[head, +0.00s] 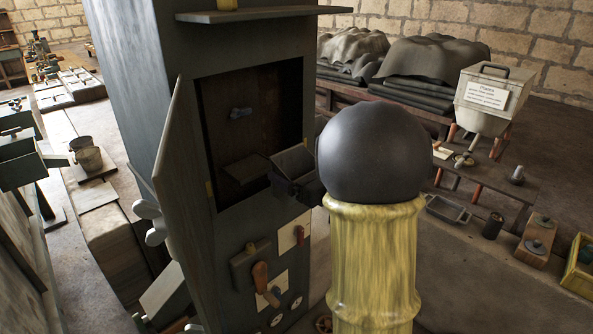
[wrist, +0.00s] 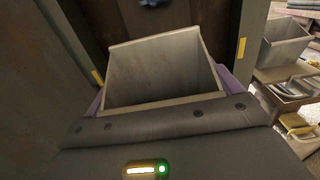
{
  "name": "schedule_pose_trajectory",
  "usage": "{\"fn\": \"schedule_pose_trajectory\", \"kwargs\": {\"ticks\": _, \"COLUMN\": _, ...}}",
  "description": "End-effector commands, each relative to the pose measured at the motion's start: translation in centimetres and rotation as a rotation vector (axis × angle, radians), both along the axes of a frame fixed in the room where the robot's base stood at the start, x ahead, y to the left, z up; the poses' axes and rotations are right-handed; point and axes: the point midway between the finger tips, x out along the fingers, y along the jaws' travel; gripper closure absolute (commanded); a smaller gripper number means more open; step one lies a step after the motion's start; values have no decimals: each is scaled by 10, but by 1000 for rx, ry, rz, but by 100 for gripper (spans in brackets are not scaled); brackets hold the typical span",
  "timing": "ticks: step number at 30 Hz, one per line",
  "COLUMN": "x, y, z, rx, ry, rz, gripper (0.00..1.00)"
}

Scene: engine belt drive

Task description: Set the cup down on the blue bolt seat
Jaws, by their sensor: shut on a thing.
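The cup is a grey, square, open-topped container (wrist: 160,70), upright and empty as far as I see. My gripper (wrist: 165,95) is shut on it, with purplish finger pads showing at its left and right sides in the wrist view. In the head view the cup (head: 294,162) is at the right side of the cabinet opening, partly hidden by my dark arm. A blue bolt-like piece (head: 240,113), which looks like the blue bolt seat, is on the cabinet's inner back wall, apart from the cup. Its lower edge shows in the wrist view (wrist: 152,3).
The grey cabinet (head: 130,70) stands open, its door (head: 180,190) swung out to the left. A small dark shelf (head: 246,168) lies inside, left of the cup. Levers and dials (head: 262,278) sit below the opening. A labelled white bin (head: 487,97) stands at right.

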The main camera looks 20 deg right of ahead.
Motion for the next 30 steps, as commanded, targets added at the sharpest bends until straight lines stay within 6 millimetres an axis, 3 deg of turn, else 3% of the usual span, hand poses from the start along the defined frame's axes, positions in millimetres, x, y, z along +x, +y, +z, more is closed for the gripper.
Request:
{"fn": "schedule_pose_trajectory", "kwargs": {"ticks": 8, "x": 11, "y": 6, "z": 2, "rx": 0, "ry": 1, "rz": 4, "gripper": 36}}
{"fn": "schedule_pose_trajectory", "kwargs": {"ticks": 30, "x": 77, "y": 27, "z": 4, "rx": -1, "ry": 1, "rz": 0, "gripper": 36}}
